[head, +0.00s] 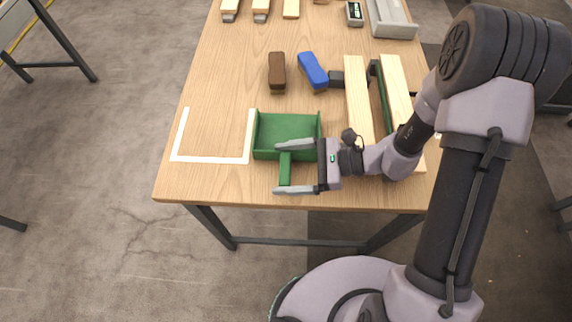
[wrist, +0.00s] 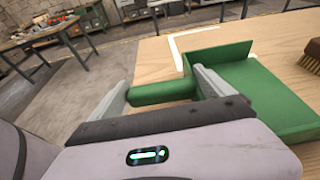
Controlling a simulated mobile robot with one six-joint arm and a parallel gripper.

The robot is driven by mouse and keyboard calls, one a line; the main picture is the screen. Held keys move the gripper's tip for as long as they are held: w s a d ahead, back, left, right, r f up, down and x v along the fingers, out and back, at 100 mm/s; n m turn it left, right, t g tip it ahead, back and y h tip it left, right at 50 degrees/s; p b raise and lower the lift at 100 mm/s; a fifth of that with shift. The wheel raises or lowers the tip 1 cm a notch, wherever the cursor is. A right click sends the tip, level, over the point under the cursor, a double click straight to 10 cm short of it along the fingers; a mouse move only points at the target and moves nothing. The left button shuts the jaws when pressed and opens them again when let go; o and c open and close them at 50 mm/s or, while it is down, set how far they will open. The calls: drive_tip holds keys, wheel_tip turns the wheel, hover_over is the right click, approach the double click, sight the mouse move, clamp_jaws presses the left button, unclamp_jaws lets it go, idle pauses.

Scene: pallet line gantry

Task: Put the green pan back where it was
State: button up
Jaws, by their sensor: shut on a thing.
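The green pan (head: 288,126) is a dustpan on the wooden table near its front edge, with its handle (head: 285,172) toward the front edge. A white outline (head: 208,160), open at the back, lies on the table just left of the pan, with bare wood inside; part of it also shows in the wrist view (wrist: 195,37). My gripper (head: 294,168) reaches in from the right and is shut on the pan's handle, with one finger at each end of it. In the wrist view the handle (wrist: 162,91) spans between the fingers. Whether the pan touches the table is unclear.
A brown brush (head: 277,72) and a blue block-like brush (head: 313,70) lie behind the pan. Wooden boards with a dark clamp (head: 358,100) lie to the right, close to my arm. Several tools and a grey tray (head: 392,20) are at the back. Left of the pan is clear.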

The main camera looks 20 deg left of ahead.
drive_tip(key=shift+f+b, duration=0.35)
drive_tip(key=shift+f, duration=0.15)
drive_tip(key=o, duration=1.4)
drive_tip(key=shift+c, duration=0.2)
